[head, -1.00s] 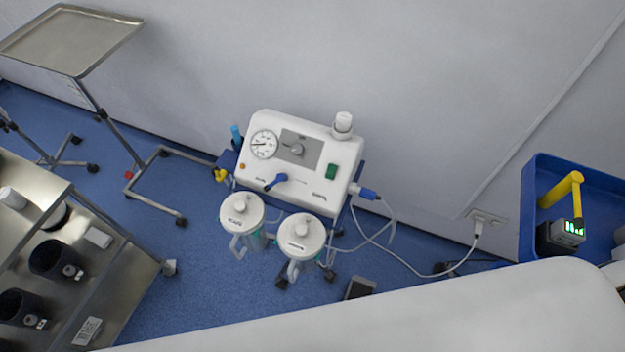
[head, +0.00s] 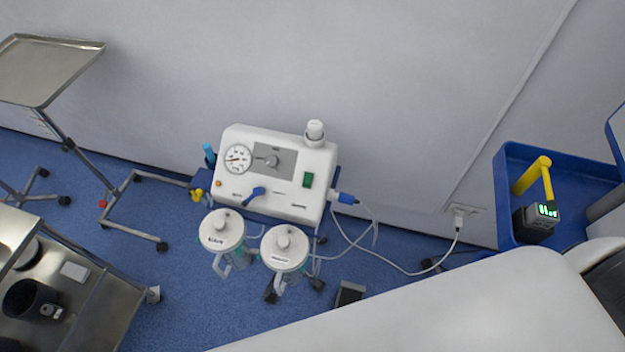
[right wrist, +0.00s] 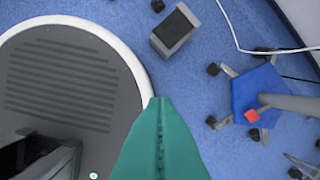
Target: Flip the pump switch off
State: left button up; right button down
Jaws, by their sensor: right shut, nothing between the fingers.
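The white suction pump (head: 285,150) stands against the wall in the head view. Its front carries a round gauge (head: 238,158), a grey panel with a knob, a blue lever (head: 255,194) and a green rocker switch (head: 308,180), which I take as the pump switch. Which way the switch is tipped is too small to tell. Two lidded jars (head: 222,230) hang below the pump. My right gripper (right wrist: 160,100) shows teal in the right wrist view, shut and empty, above the floor and apart from the pump. My left gripper is in neither view.
A foot pedal (head: 349,293) lies on the blue floor and shows in the right wrist view (right wrist: 175,30). A cable runs to a wall socket (head: 463,211).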

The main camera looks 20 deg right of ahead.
jog(key=w+d+r+n+t+b, duration=0.1)
jog(key=w+d+r+t+b, duration=0.3)
jog(key=w, duration=0.6)
jog(key=w+r+t, duration=0.2)
jog(key=w+r, duration=0.5)
jog(key=w, duration=0.2)
jog(key=w+d+r+n+t+b, duration=0.15)
jog(key=w+r+t, duration=0.3)
jog(key=w, duration=0.55)
jog(key=w+a+r+n+t+y+b, duration=0.15)
jog(key=w+r+n+t+y, duration=0.35)
jog(key=r, duration=0.8)
jog(key=a+r+n+g+y+b, duration=0.2)
jog(key=a+r+n+g+y, duration=0.2)
jog(key=r+n+g+y, duration=0.2)
jog(key=shift+a+r+n+y, duration=0.4)
jog(key=shift+r+n, duration=0.55)
jog(key=shift+r, duration=0.15)
jog(key=shift+w, duration=0.15)
